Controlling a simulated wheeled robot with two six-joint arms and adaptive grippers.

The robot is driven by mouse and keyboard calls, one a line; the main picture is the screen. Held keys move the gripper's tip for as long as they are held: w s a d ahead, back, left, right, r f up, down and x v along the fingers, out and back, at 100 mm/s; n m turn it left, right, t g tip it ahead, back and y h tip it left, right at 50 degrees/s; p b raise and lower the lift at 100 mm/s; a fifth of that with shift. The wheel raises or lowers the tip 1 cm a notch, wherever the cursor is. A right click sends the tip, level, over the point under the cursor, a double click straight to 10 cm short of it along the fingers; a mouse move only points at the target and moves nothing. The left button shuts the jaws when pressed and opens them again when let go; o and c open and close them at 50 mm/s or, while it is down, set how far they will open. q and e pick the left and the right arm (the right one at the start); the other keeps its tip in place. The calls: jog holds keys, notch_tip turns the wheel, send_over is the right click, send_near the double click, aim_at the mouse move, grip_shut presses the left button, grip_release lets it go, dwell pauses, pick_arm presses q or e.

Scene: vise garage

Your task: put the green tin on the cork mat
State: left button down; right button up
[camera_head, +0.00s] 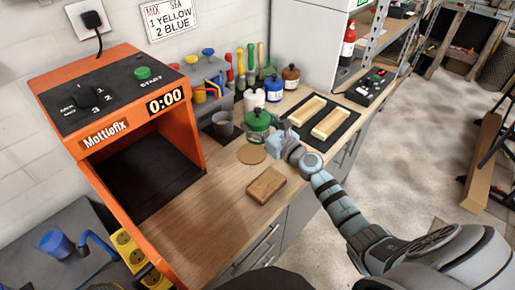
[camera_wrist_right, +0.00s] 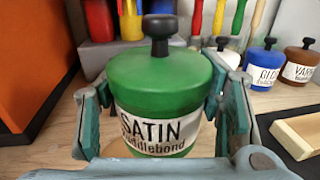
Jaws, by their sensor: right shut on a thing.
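The green tin (camera_head: 257,121) has a black knob on its lid and a white "SATIN" label; it also shows large in the right wrist view (camera_wrist_right: 158,84). My right gripper (camera_head: 268,136) has its fingers on both sides of the tin and is shut on it. The tin is upright. The round cork mat (camera_head: 251,155) lies on the wooden bench, just in front of the tin in the head view. I cannot tell whether the tin is lifted clear of the bench. My left gripper is not in view.
A brown block (camera_head: 266,185) lies in front of the mat. A grey cup (camera_head: 222,125) stands left of the tin. White, blue (camera_head: 273,88) and brown (camera_head: 290,77) tins stand behind. A black tray with wooden bars (camera_head: 330,121) is at right. The orange machine (camera_head: 187,118) bounds the left.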

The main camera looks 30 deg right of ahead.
notch_tip(320, 180, down, 5)
jog(key=b, duration=0.4)
jog(key=shift+s, duration=0.1)
jog(key=shift+r, duration=0.15)
jog(key=o, duration=1.6)
